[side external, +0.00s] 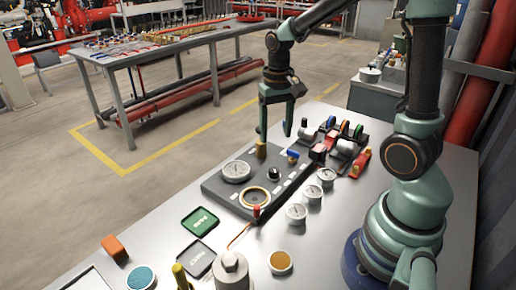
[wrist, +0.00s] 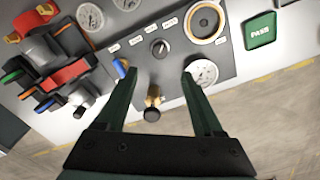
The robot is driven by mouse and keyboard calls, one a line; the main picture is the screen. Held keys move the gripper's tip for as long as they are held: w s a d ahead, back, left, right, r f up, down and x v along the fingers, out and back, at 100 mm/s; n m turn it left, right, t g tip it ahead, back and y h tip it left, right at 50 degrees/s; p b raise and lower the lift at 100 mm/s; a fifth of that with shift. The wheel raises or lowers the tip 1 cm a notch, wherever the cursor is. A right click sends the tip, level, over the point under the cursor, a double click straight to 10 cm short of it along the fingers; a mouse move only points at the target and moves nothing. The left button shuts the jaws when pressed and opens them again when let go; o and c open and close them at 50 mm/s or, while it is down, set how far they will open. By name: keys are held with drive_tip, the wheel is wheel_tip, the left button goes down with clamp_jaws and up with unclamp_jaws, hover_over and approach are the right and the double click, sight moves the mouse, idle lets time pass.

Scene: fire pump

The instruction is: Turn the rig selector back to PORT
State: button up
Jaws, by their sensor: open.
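The selector appears to be the round black knob (wrist: 159,48) on the dark grey panel (wrist: 185,45), with small white labels in an arc around it. The labels are too small to read, and I cannot tell which one the knob points to. The knob also shows in the side view (side external: 273,175). My gripper (side external: 275,135) is open and empty above the panel's far edge, pointing down. In the wrist view my gripper (wrist: 159,74) has its two fingers spread wide, with the knob beyond and between the tips, touching neither.
A brass valve (wrist: 152,97) stands between my fingers in the wrist view. A blue lever (wrist: 121,68) is by the left fingertip and a white gauge (wrist: 203,72) by the right. Coloured valves (side external: 335,140) crowd one side; a green PASS tray (side external: 201,220) lies nearer.

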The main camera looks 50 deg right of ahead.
sight(275, 169)
wheel_tip(275, 169, down, 12)
drive_tip(key=shift+r, duration=0.15)
idle(0.3)
drive_tip(key=shift+c, duration=0.3)
clamp_jaws()
